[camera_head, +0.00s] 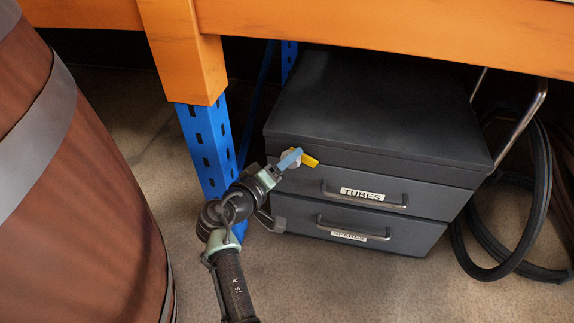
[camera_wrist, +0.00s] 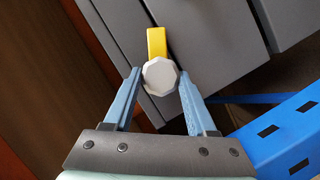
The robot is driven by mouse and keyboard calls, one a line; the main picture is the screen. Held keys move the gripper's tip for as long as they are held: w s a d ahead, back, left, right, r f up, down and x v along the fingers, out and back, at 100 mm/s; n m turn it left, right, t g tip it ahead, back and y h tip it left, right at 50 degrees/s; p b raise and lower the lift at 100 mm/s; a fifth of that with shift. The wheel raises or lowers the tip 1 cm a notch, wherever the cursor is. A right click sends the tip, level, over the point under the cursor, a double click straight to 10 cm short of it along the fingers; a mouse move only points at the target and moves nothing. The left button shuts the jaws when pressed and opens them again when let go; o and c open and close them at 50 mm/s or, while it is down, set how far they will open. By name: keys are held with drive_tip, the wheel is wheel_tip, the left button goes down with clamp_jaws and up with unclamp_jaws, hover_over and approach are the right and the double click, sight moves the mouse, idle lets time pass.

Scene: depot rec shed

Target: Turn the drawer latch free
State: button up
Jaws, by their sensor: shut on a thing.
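My gripper (camera_head: 288,160) reaches the latch from the front left. In the wrist view its blue fingers (camera_wrist: 160,80) are shut on opposite sides of the knob. The "TUBES" drawer looks shut.
A "SPARES" drawer (camera_head: 350,232) lies below, also shut. A blue perforated post (camera_head: 207,148) stands left of the cabinet, under an orange beam (camera_head: 390,22). A large brown barrel (camera_head: 75,200) fills the left. Black hose (camera_head: 460,240) coils at right. Floor in front is clear.

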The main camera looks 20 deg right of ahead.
drive_tip(key=n, duration=0.1)
drive_tip(key=n+h+b, duration=0.2)
drive_tip(key=n, duration=0.1)
drive_tip(key=shift+f, duration=0.25)
drive_tip(key=shift+t, duration=0.3)
idle(0.3)
drive_tip(key=o, duration=1.4)
drive_tip(key=shift+a+r, duration=0.1)
drive_tip(key=p+v, duration=0.6)
drive_tip(key=v, duration=0.6)
drive_tip(key=shift+s+a, duration=0.2)
drive_tip(key=shift+a, duration=0.15)
